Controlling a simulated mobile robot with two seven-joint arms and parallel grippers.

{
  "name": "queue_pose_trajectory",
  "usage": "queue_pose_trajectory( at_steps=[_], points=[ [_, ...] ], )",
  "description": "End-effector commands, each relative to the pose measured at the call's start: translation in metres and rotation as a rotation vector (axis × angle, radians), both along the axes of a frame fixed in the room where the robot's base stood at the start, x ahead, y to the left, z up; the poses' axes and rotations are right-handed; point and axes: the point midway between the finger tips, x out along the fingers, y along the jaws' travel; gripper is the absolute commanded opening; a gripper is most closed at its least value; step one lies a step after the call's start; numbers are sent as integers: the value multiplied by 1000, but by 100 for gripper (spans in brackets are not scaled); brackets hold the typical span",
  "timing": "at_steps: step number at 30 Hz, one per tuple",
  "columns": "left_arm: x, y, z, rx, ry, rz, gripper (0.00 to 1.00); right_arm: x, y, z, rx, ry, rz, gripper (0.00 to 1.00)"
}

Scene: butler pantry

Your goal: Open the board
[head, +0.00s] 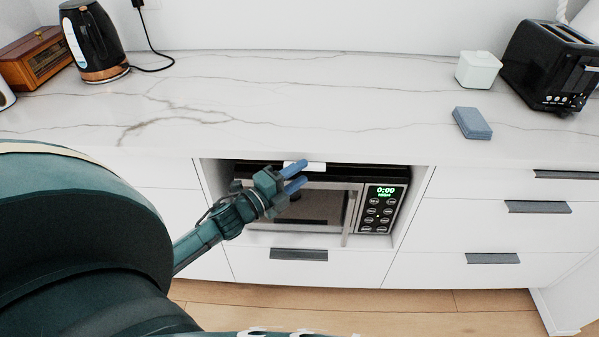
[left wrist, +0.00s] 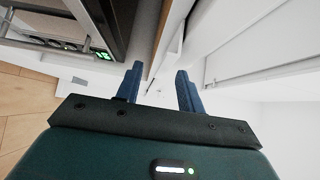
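No thing is plainly a board. A small white tab (head: 304,167) sticks out under the counter's front edge, above the microwave (head: 322,206) in its niche. My left gripper (head: 296,178) is in front of the upper part of the microwave, its blue fingertips close to the tab. In the left wrist view the two blue fingers (left wrist: 160,88) are apart with nothing gripped. A white edge (left wrist: 177,52) shows beyond the gap between them; I cannot tell if they touch it. My right gripper is not in view.
The white marble counter (head: 300,110) lies above, with a kettle (head: 93,42), a toaster (head: 545,70), a white jar (head: 478,70) and a blue sponge (head: 472,123). Drawers with dark handles (head: 298,254) surround the niche. The microwave's vertical handle (head: 350,212) stands out right of the gripper.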

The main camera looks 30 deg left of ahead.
Motion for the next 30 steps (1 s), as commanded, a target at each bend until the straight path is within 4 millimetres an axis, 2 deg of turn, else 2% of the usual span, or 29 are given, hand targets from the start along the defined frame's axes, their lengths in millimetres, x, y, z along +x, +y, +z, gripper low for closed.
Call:
queue_pose_trajectory(
  at_steps=[4, 12, 26, 30],
  points=[
    [8, -2, 0, 0, 0, 0, 38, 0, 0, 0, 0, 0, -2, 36],
    [8, -2, 0, -1, 0, 0, 38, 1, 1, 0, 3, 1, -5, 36],
    [8, -2, 0, -1, 0, 0, 1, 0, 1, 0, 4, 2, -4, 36],
    [8, -2, 0, -1, 0, 0, 0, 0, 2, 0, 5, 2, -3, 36]
  ],
)
